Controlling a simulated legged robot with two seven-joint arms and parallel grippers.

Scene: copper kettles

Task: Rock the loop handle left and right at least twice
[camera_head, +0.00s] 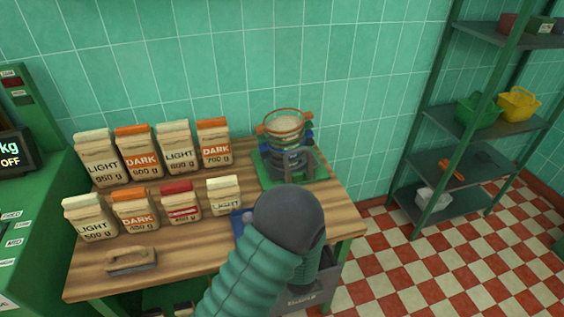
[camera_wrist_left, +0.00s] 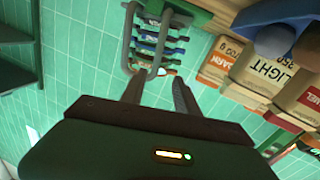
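The loop handle (camera_wrist_left: 127,42) is a grey U-shaped bar on a green base (camera_wrist_left: 193,14); it appears upside down in the wrist view. It frames a stack of coloured rings (camera_wrist_left: 152,42). My arm hides this gripper in the head view. My right gripper is not seen.
Two rows of coffee bags (camera_head: 178,147) stand left of the device on the wooden table (camera_head: 190,243). A brush-like block (camera_head: 131,261) lies at the front left. A blue object (camera_head: 238,222) is beside my arm. A green shelf rack (camera_head: 445,120) stands to the right.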

